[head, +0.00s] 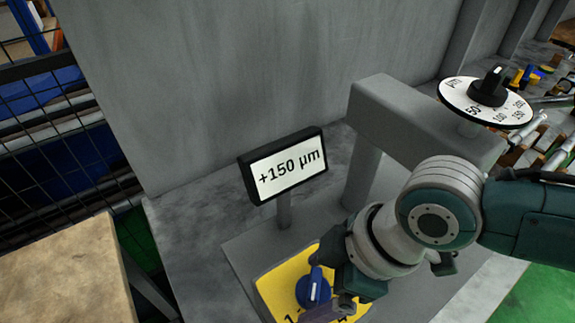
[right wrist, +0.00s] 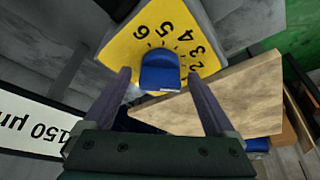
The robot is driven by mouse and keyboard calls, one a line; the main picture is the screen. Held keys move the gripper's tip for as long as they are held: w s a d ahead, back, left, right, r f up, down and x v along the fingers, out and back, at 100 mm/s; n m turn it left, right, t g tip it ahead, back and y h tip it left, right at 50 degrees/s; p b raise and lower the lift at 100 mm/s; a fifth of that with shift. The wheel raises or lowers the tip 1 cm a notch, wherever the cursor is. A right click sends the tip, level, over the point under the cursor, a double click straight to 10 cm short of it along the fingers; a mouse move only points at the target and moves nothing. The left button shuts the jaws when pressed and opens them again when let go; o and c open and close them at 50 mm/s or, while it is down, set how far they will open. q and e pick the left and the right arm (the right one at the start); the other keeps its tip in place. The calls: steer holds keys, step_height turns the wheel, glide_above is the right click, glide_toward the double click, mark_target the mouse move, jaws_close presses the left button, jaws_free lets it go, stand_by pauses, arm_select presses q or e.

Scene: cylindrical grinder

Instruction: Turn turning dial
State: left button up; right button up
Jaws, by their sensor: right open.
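A blue turning dial (head: 314,287) sits on a yellow plate (head: 272,284) with black numbers, low in the head view. In the right wrist view the dial (right wrist: 160,71) is on the yellow plate (right wrist: 125,45), whose numbers 2 to 6 can be read. My right gripper (right wrist: 158,76) is open. Its two fingers show on either side of the dial, with a gap to each side; I cannot tell how deep they reach. In the head view my right gripper (head: 335,305) is right beside the dial and hides part of the plate. My left gripper is not in view.
A sign reading +150 µm (head: 287,170) stands behind the yellow plate. A white µm scale disc (head: 455,95) with a black knob (head: 487,90) is on the grey machine arm at the upper right. A wooden tabletop (head: 65,280) is at the lower left.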

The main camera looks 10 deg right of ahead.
steer(key=p+v, duration=0.1)
steer(key=v, duration=0.9)
steer(key=shift+a, duration=0.2)
steer(key=s+a+r+m+t, duration=0.1)
steer(key=s+a+r+m, duration=0.2)
steer(key=s+a, duration=0.1)
steer(key=s+d+r+m+h, duration=0.1)
steer(key=s+d+m+h, duration=0.15)
steer(key=d+m, duration=0.2)
steer(key=s+d+m+h, duration=0.2)
steer(key=s+d+m, duration=0.2)
steer(key=d, duration=0.2)
step_height(320, 180, up, 31)
steer(key=p, duration=3.1)
steer(key=shift+w+a+t+p, duration=0.2)
steer(key=shift+w+t+p, duration=0.1)
steer(key=shift+n+y, duration=0.25)
